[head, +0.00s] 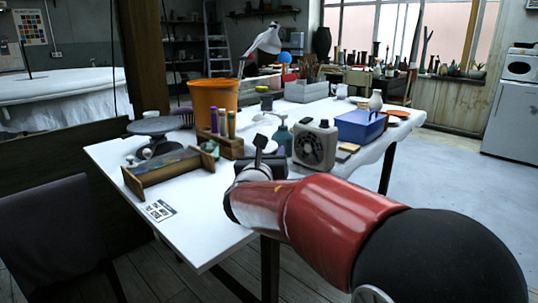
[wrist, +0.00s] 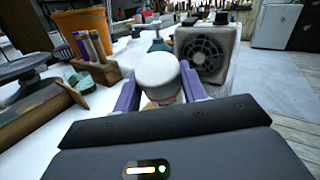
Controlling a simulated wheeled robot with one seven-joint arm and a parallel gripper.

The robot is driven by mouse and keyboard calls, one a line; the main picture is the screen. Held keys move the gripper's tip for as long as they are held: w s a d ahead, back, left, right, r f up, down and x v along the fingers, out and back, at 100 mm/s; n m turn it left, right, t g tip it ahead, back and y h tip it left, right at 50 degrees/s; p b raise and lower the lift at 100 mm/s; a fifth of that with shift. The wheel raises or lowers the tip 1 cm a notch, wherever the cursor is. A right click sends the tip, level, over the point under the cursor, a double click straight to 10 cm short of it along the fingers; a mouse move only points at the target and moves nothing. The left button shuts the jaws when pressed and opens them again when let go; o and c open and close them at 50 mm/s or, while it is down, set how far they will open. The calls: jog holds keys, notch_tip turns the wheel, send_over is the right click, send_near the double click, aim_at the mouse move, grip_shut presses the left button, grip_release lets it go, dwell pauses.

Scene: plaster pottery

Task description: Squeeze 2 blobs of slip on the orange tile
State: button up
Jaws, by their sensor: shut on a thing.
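My gripper (wrist: 160,86) is shut on a pale, white-topped thing (wrist: 158,70), which looks like a bottle. It stands up between the two purple fingers, with its lower part hidden by my gripper. In the head view my gripper (head: 258,160) is over the front part of the white table (head: 215,225), left of a boxy fan; the held thing cannot be made out there. I cannot clearly pick out the orange tile. A flat orange-brown piece (head: 397,114) lies at the table's far right, but I cannot tell whether it is a tile. No slip blobs are visible.
The fan (head: 314,145) and a teal bottle (head: 283,138) stand close by. An orange bucket (head: 215,103), a wooden holder with coloured tubes (head: 224,143), a long wooden box (head: 168,174) and a turntable (head: 157,127) are to the left. A blue bin (head: 361,126) is right. The near-left tabletop is mostly clear.

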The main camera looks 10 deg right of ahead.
aim_at(269, 146)
jog(key=o, duration=0.4)
jog(key=shift+r+p, duration=0.45)
jog(key=shift+r, duration=1.6)
